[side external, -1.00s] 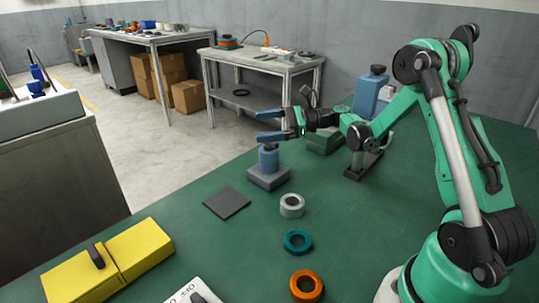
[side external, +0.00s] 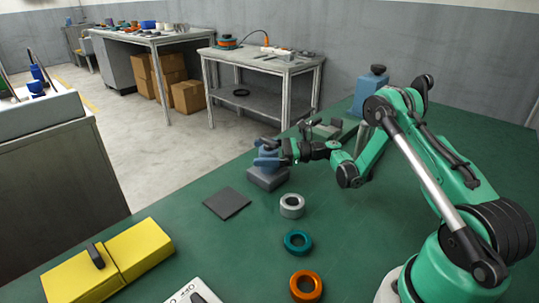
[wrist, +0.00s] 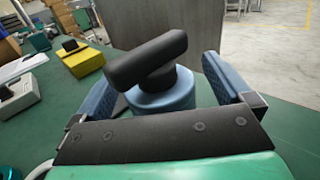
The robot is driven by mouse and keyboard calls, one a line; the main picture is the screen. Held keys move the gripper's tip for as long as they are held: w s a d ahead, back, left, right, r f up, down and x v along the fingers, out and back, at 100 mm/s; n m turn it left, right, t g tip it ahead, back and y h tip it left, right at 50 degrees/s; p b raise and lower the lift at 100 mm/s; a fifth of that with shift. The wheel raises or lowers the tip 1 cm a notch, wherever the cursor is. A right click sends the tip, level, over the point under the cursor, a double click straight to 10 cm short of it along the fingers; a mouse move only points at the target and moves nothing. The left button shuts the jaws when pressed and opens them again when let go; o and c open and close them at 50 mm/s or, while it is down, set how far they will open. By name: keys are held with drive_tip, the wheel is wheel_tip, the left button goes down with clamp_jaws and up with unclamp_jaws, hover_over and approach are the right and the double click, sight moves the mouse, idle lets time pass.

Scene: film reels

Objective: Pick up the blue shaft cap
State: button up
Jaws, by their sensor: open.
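The blue shaft cap (wrist: 165,98), a blue cylinder with a black T-shaped handle (wrist: 147,58), is in the middle of the wrist view. In the side external view it stands upright on a grey-blue square block (side external: 267,181), mostly hidden by my fingers. My gripper (side external: 265,153) is open at the cap's height, its blue fingers on either side of the cap. In the wrist view the gripper (wrist: 160,72) has one finger left of the cap and one right. I cannot tell whether either finger touches it.
A dark square pad (side external: 227,203) lies in front of the block. A grey ring (side external: 292,206), a teal ring (side external: 297,243) and an orange ring (side external: 306,286) line the green table. A yellow case (side external: 108,262) lies front left. A blue canister (side external: 369,92) stands behind.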

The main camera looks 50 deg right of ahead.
drive_tip(key=shift+w+a, duration=0.25)
drive_tip(key=shift+a, duration=0.05)
clamp_jaws()
drive_tip(key=shift+r, duration=0.15)
